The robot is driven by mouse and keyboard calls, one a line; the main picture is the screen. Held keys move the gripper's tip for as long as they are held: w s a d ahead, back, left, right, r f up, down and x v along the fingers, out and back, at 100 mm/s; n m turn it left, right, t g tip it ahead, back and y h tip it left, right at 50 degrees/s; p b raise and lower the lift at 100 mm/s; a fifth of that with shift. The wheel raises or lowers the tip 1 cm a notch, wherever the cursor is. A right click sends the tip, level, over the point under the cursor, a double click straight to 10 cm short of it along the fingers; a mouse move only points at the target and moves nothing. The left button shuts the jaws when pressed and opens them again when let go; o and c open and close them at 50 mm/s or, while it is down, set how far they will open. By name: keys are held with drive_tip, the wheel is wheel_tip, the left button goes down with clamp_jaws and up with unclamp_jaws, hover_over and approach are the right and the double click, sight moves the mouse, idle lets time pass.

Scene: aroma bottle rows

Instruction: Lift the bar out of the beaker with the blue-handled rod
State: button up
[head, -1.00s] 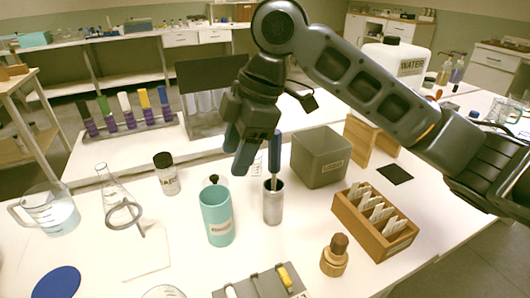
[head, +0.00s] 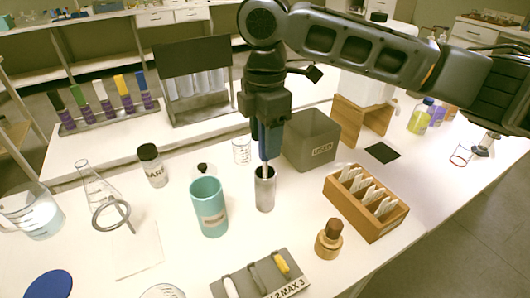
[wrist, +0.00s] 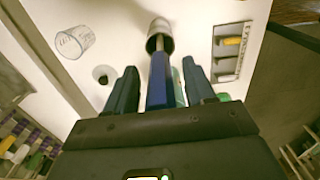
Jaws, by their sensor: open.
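The blue-handled rod stands in a metal cylinder (head: 265,192); its thin shaft (head: 264,170) shows above the rim. Its blue handle (wrist: 158,84) is between the two fingers of my gripper (wrist: 160,67) in the wrist view, with gaps at both sides. My gripper (head: 268,150) is open and points down over the cylinder in the head view, hiding most of the handle. A small glass beaker (head: 242,151) stands behind the cylinder, also in the wrist view (wrist: 75,42). A larger beaker with a handle (head: 32,217) holds clear liquid at far left. I cannot make out a bar in either.
A teal cup (head: 209,208) stands just left of the cylinder. A grey tray (head: 236,280) lies in front.

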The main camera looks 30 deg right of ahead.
drive_tip(key=shift+f, duration=0.45)
clamp_jaws()
idle(0.3)
